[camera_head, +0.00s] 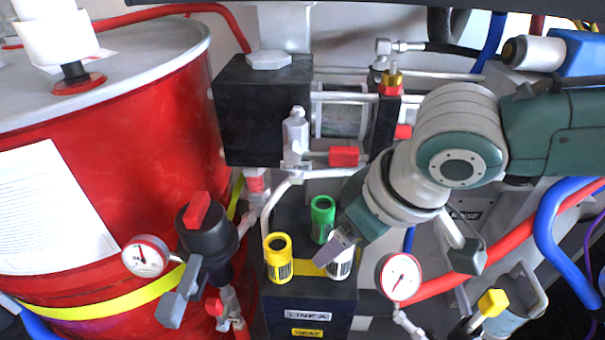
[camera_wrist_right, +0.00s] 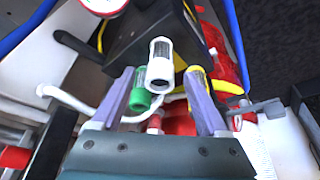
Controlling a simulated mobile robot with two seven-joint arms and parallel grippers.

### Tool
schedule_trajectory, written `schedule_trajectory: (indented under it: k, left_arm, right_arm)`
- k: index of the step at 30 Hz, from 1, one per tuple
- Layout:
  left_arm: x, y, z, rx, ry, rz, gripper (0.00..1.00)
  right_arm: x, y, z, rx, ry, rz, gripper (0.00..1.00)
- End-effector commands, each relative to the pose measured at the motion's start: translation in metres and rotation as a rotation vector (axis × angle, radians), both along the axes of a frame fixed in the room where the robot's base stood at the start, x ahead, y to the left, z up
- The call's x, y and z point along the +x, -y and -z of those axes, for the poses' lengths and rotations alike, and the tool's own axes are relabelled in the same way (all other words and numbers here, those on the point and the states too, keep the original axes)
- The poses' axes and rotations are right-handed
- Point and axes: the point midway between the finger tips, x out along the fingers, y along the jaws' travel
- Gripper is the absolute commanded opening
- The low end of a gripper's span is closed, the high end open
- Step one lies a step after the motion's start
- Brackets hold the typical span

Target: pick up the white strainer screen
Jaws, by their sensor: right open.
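The white strainer screen (camera_head: 341,267) is a short tube with a barcode label. It stands on the dark block at the bottom middle of the head view, its top partly hidden by my right gripper (camera_head: 338,250). In the right wrist view the white screen (camera_wrist_right: 160,67) shows between the two spread grey fingers of my right gripper (camera_wrist_right: 162,78). The fingers are open on either side, with nothing clearly held. My left gripper is not in view.
The green strainer (camera_head: 322,220) stands close behind the white one, and the yellow strainer (camera_head: 277,257) stands to its left. A pressure gauge (camera_head: 400,277) is close on the right. A black valve with a red handle (camera_head: 199,210) and the red drum (camera_head: 130,140) are at left.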

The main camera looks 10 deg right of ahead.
Motion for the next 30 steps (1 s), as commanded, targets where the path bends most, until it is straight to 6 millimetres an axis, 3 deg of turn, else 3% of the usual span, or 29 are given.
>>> schedule_trajectory:
  k: [5,25,30]
  left_arm:
    - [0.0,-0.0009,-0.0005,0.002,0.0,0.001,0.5]
    - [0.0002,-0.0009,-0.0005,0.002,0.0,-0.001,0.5]
    - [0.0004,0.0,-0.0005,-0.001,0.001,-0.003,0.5]
  right_arm:
    - [0.0,0.0,-0.0007,0.0,0.0,0.0,0.77]
    - [-0.0002,0.0001,-0.0006,0.0,0.0,0.0,0.03]
    - [-0.0003,0.0002,-0.0006,0.0,0.0,0.0,0.0]
